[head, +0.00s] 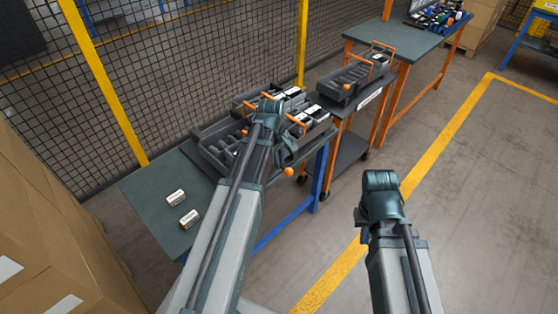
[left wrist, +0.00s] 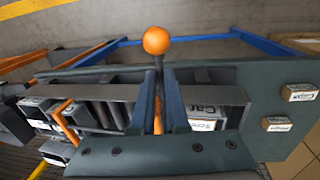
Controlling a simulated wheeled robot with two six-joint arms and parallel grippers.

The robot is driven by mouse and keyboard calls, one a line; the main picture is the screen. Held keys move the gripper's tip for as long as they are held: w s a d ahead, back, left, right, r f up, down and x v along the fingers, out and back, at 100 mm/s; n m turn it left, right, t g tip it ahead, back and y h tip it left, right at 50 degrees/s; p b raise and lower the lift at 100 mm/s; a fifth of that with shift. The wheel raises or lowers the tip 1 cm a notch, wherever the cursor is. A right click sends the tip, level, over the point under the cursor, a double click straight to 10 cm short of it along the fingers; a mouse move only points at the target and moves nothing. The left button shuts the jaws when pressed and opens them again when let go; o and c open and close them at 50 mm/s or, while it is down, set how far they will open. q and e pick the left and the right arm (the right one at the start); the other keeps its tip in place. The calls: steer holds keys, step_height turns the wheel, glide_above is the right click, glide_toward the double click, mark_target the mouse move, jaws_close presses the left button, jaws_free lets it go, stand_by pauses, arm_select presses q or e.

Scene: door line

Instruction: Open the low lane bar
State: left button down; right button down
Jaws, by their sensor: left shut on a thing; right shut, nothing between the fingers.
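The lane bar shows an orange ball end (head: 289,172) just below my left gripper (head: 286,158), at the bench's front edge. In the left wrist view the orange ball (left wrist: 156,40) sits just beyond the fingertips of my left gripper (left wrist: 158,80). The gripper is shut on the bar, with a narrow orange strip showing between the fingers. The fingers and wrist hide most of the bar. My right gripper (head: 382,184) is shut and empty, apart from everything, over the floor at the right.
Grey trays (head: 215,150) with orange handles and boxes stand on the green bench (head: 150,200). Two small labelled boxes (head: 176,198) lie at its left end. A trolley (head: 350,147) stands behind. Cartons (head: 50,230) rise at left. Floor at right is clear.

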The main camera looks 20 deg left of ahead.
arm_select(q)
steer(key=s+a+m+g, duration=0.1)
steer(key=a+m, duration=0.2)
steer(key=m, duration=0.4)
steer(key=s+a+m+g+h, duration=0.1)
steer(key=a+m, duration=0.2)
steer(key=m, duration=0.4)
steer(key=shift+s+r+m, duration=0.2)
steer(key=shift+s+m, duration=0.1)
stand_by(0.3)
steer(key=shift+a, duration=0.1)
stand_by(0.4)
